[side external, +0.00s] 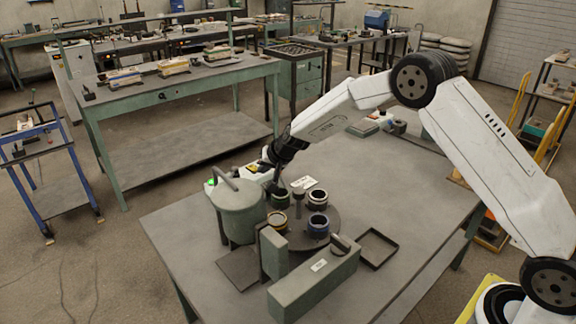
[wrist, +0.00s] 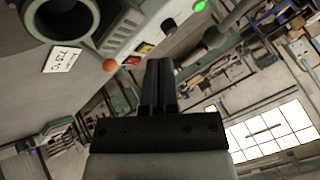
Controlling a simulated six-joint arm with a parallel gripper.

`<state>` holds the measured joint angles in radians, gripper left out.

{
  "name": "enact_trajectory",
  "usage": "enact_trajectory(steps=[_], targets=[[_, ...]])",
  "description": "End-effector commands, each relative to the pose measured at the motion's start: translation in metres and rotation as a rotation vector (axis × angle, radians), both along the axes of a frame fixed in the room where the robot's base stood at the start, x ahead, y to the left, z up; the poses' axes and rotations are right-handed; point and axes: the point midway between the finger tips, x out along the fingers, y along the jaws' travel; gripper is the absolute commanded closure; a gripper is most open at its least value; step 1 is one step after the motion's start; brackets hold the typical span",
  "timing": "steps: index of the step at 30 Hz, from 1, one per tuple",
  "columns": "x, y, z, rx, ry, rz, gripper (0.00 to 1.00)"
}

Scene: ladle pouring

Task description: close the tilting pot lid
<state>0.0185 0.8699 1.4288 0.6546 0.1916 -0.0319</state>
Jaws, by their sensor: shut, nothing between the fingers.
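The tilting pot (side external: 238,222) is a grey-green cylinder at the left of the near table. Its lid (side external: 238,192) appears to lie flat across the top, with a bar-like handle rising at its left; I cannot tell whether it is fully seated. My gripper (side external: 275,184) is just right of and behind the pot, apart from the lid as far as I can tell. In the wrist view my gripper (wrist: 160,64) has its fingers together and empty. The pot lid is not clearly seen there.
A green-grey block (side external: 315,285) and an open tray (side external: 378,248) are nearer. A control box with lit button (wrist: 200,6) lies close to the fingers.

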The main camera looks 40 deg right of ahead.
Motion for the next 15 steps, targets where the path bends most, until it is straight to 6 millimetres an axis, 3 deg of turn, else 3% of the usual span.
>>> enact_trajectory(steps=[6, 15], targets=[[0.015, 0.003, -0.019, 0.0, 0.001, 0.0, 1.0], [0.027, 0.017, -0.014, -0.001, -0.001, 0.002, 1.0]])
